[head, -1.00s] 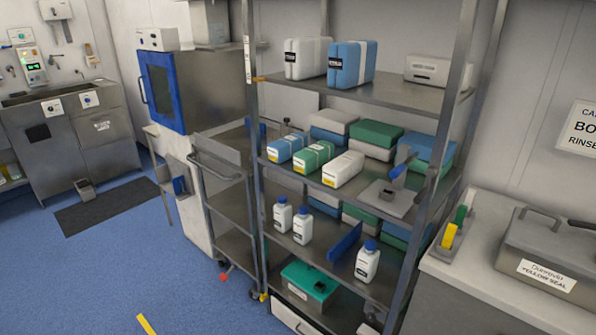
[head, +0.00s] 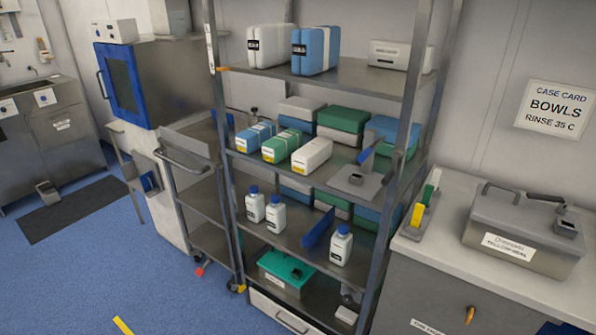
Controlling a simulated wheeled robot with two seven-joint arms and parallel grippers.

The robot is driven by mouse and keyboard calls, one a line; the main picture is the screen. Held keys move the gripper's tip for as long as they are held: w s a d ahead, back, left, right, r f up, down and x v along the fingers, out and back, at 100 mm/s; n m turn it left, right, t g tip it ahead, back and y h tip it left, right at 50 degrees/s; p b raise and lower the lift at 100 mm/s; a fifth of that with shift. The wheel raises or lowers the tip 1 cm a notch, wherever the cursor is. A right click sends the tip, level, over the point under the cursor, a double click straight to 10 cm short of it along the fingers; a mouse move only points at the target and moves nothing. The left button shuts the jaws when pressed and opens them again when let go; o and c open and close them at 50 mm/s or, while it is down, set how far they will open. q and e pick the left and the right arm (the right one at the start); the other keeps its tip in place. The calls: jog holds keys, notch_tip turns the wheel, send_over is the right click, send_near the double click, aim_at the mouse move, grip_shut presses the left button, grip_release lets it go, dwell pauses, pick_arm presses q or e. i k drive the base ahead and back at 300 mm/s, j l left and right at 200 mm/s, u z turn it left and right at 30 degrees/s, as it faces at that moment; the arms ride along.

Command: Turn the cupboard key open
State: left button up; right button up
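A small orange-yellow key or knob (head: 470,315) sits on the grey front of the cupboard (head: 425,285) under the worktop at the right. It appears roughly upright, but it is too small to tell how far it is turned. A white label (head: 427,327) is on the same front, partly cut off by the bottom edge. The lower part of the cupboard is out of view. Neither of my grippers is in view.
A steel box (head: 515,235) with a yellow-seal label stands on the worktop, beside a holder with coloured tags (head: 420,205). A tall shelf rack (head: 345,85) with packs and bottles stands left of the cupboard.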

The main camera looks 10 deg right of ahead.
aim_at(471, 310)
jog(key=z, duration=1.3)
